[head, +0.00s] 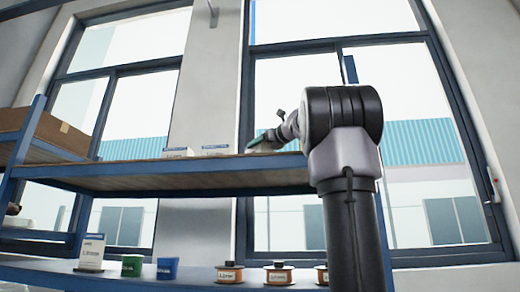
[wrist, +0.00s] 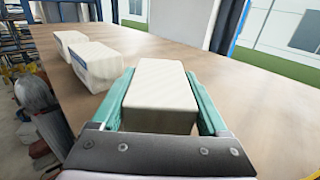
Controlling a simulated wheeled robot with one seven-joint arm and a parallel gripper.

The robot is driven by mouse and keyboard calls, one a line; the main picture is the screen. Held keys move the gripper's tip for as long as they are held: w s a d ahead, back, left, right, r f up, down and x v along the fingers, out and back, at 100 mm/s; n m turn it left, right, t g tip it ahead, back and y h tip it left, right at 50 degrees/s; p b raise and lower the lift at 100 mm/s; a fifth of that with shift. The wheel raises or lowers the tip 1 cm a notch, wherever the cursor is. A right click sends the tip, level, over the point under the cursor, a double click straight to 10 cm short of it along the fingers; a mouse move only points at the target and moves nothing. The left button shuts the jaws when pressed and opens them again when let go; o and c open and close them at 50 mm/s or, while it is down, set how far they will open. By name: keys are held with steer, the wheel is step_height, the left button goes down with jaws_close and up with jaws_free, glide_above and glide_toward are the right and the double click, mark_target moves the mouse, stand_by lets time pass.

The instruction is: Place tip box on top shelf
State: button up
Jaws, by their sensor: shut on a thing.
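The tip box (wrist: 160,95) is a plain whitish carton between the green fingers of my gripper (wrist: 160,78) in the wrist view. My gripper is shut on its two sides. In the head view my gripper (head: 265,142) is low at the top shelf's right part, and the box is mostly hidden there. The top shelf (head: 170,181) has a blue edge and a brown wooden board, whose bare surface (wrist: 235,100) fills much of the wrist view. The box is right above or on this board; I cannot tell if it touches.
Two similar white boxes (head: 177,153) (head: 214,149) stand on the top shelf to the left; they also show in the wrist view (wrist: 98,66) (wrist: 70,43). A cardboard box (head: 45,128) is farther left. Spools (head: 229,274) and small containers (head: 131,265) stand on the shelf below.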

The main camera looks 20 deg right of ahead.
steer(key=shift+f, duration=0.3)
steer(key=shift+f, duration=0.15)
steer(key=o, duration=1.4)
steer(key=shift+s, duration=0.1)
steer(key=s, duration=0.4)
steer(key=s+d, duration=0.1)
steer(key=s, duration=0.2)
steer(key=s+d, duration=0.1)
steer(key=s, duration=0.3)
steer(key=shift+s+d+r, duration=0.1)
steer(key=shift+s+r, duration=0.1)
steer(key=shift+s, duration=0.1)
